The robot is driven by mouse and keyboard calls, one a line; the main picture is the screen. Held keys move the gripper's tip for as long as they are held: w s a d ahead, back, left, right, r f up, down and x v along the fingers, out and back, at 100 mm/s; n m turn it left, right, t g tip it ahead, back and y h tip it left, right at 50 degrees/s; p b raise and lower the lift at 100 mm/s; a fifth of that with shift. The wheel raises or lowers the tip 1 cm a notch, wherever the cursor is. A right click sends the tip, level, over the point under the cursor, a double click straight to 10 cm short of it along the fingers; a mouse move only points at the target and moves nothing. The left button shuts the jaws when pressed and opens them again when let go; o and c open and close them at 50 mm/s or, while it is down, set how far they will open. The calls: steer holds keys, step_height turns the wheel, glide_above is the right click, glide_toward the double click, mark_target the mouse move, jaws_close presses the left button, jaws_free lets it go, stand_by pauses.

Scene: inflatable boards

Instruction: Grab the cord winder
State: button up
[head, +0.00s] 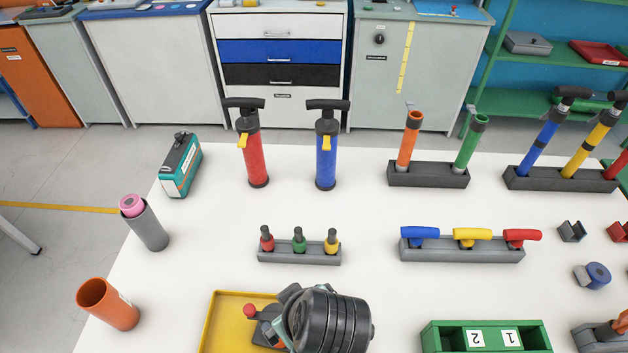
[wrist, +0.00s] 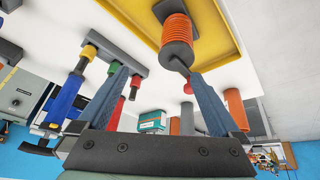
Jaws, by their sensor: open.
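The cord winder (wrist: 176,30) appears to be the grey reel wound with orange cord in the yellow tray (wrist: 222,16). It has a dark grey crank with a red knob. In the head view only its red knob (head: 249,310), part of the grey crank and a bit of orange show; my wrist hides the rest. My gripper (wrist: 160,74) is open and empty, with its fingers spread to either side. The reel lies beyond the fingertips in the wrist view, nearer the right finger. I cannot tell whether that finger touches the crank.
A grey stand (head: 300,257) with red, green and yellow-topped pieces stands behind the tray. An orange cup (head: 108,304) and a grey tube (head: 147,228) stand left. A green box (head: 484,338) is to the right.

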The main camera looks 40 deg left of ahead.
steer(key=shift+n+g, duration=0.5)
steer(key=shift+g, duration=0.2)
steer(key=f, duration=0.2)
steer(key=s+a+f, duration=0.1)
steer(key=f, duration=0.2)
steer(key=s+a+f, duration=0.1)
steer(key=f, duration=0.1)
steer(key=shift+a+f, duration=0.15)
steer(key=shift+f, duration=0.1)
steer(key=shift+w+x, duration=0.15)
steer(key=shift+x, duration=1.4)
steer(key=shift+w+x, duration=0.15)
steer(key=shift+x, duration=1.4)
steer(key=shift+c, duration=0.3)
jaws_close()
